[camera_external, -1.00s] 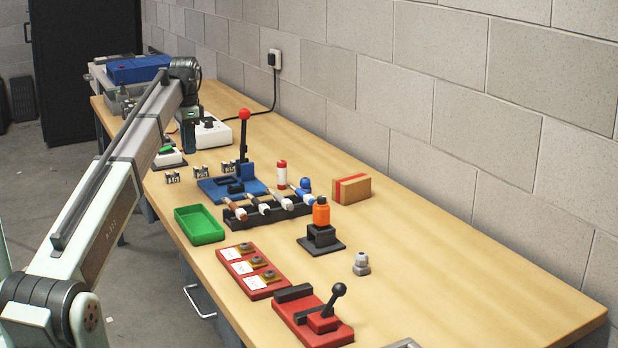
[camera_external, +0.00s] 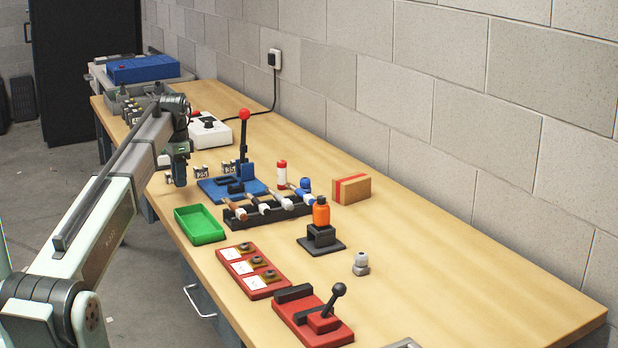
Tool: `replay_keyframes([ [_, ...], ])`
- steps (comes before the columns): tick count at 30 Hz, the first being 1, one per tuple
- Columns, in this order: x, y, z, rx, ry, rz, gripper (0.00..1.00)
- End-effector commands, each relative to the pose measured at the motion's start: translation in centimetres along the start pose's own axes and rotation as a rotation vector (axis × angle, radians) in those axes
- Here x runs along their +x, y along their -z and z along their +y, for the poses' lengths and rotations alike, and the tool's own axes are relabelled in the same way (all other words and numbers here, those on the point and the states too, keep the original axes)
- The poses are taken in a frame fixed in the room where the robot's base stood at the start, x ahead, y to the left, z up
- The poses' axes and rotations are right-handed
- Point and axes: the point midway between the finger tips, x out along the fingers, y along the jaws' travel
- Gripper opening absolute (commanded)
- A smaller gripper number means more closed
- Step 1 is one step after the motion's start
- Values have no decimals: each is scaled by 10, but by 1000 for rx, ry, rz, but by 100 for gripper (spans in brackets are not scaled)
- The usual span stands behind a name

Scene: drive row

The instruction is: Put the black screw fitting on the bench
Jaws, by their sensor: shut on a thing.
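My gripper (camera_external: 180,180) is low over the left edge of the bench (camera_external: 440,270), behind the green tray (camera_external: 200,225). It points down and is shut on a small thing. That thing is hidden or too dark and small to make out, so I cannot tell whether it is the black screw fitting. I cannot pick out a black screw fitting elsewhere with certainty. A grey screw fitting (camera_external: 361,264) stands on the bench at the right.
Small marked blocks (camera_external: 201,171) stand beside my gripper. The blue lever stand (camera_external: 230,187), black rack (camera_external: 265,213), orange bottle (camera_external: 321,212), red plate (camera_external: 252,271) and red lever base (camera_external: 318,325) crowd the middle and front. The right side of the bench is clear.

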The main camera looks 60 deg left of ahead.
Motion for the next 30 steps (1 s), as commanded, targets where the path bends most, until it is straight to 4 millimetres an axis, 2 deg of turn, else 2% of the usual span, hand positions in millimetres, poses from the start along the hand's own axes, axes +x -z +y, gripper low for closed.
replay_keyframes([
  [1, 8, 0, 1, 0, -1, -1, 4],
  [7, 20, 0, 0, 0, 0, 0, 4],
  [15, 50, 0, 0, 0, 0, 0, 4],
  [27, 54, 0, 0, 0, 0, 0, 4],
  [28, 54, 0, 0, 0, 0, 0, 36],
  [30, 53, 0, 0, 0, 0, 0, 42],
])
